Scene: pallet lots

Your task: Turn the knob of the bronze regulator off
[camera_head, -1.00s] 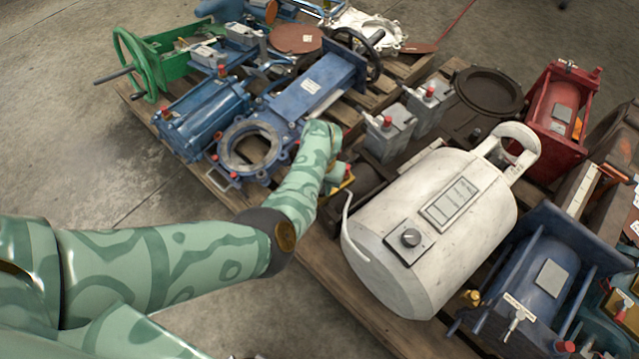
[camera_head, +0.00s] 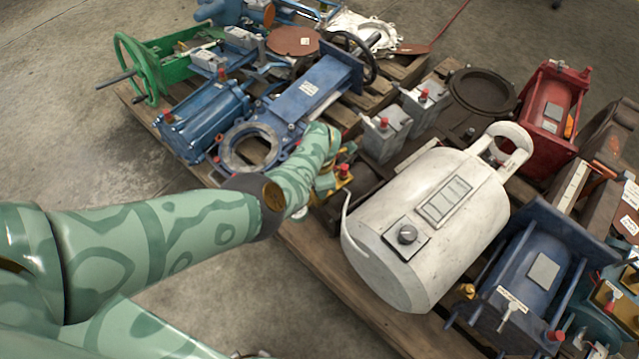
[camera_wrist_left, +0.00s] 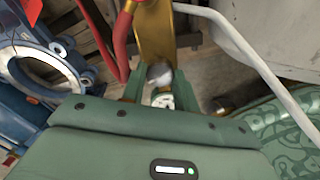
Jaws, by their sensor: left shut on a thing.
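The bronze regulator (camera_wrist_left: 155,36) stands straight ahead of my left gripper in the left wrist view, with a rounded silvery part (camera_wrist_left: 160,74) at its near end. My left gripper (camera_wrist_left: 160,92) has its green fingers on either side of a small whitish part at that end, shut on what looks like the knob. The knob's marks are too small to read. In the head view a part of the regulator (camera_head: 325,182) shows beside my left wrist, which hides much of it and the fingers. My right gripper is not in view.
A white tank (camera_head: 430,235) with a dark dial stands close on the right. A white bent tube (camera_wrist_left: 235,45) and a red curved part (camera_wrist_left: 119,42) flank the regulator. A blue valve (camera_head: 250,147) lies left. Bare floor (camera_head: 120,180) is free at left.

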